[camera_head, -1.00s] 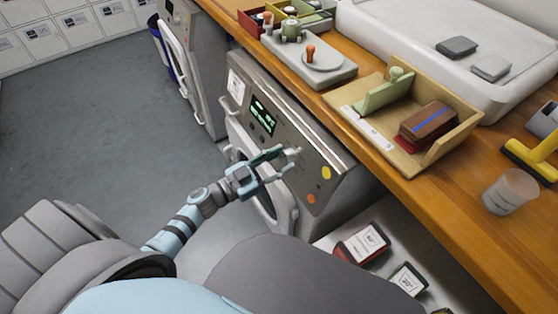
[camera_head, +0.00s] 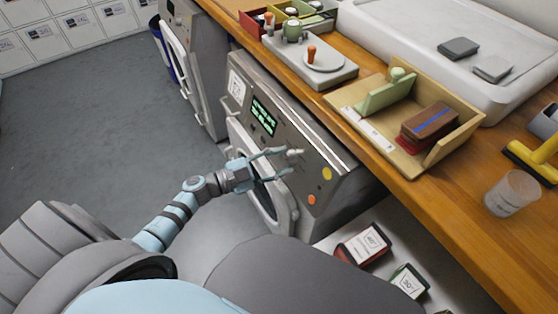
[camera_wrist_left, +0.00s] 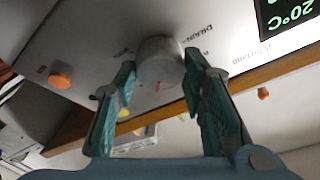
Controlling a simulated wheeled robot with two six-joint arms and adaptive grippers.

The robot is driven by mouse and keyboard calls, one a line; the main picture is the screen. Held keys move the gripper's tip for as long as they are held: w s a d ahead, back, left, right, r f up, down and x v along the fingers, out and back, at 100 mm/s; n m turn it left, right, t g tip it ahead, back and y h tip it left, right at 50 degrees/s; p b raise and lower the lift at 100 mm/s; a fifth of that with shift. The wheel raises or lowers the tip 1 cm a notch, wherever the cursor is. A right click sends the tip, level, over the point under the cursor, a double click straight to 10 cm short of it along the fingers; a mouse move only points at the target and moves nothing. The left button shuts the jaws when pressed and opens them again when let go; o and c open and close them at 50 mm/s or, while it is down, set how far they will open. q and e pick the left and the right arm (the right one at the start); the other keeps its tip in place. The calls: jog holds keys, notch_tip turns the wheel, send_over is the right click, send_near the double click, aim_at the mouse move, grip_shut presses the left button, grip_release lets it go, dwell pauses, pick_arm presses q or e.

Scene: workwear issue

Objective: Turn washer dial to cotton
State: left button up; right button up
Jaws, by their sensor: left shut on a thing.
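The washer (camera_head: 285,128) stands under the wooden counter, its slanted grey panel facing up toward me. Its round grey dial (camera_head: 295,153) is at my left gripper (camera_head: 284,161). In the left wrist view, the dial (camera_wrist_left: 158,60) sits between the fingertips of my left gripper (camera_wrist_left: 159,68), which is shut on it. A small red mark shows on the dial's near side. The word DRAIN reads beside it; other labels are partly hidden by the fingers or too small to read. The lit display (camera_wrist_left: 290,18) shows 20°C. My right gripper is not in view.
An orange button (camera_head: 311,199) and a yellow button (camera_head: 326,174) lie on the panel near the gripper. A wooden tray (camera_head: 460,137) and a clear cup (camera_head: 512,192) stand on the counter. Open floor lies left.

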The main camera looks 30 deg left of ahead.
pick_arm(q)
jog(key=o, duration=1.2)
jog(key=shift+c, duration=0.2)
jog(key=shift+s+a, duration=0.2)
jog(key=shift+s, duration=0.05)
jog(key=v, duration=1.1)
jog(key=shift+a, duration=0.2)
jog(key=shift+s, duration=0.1)
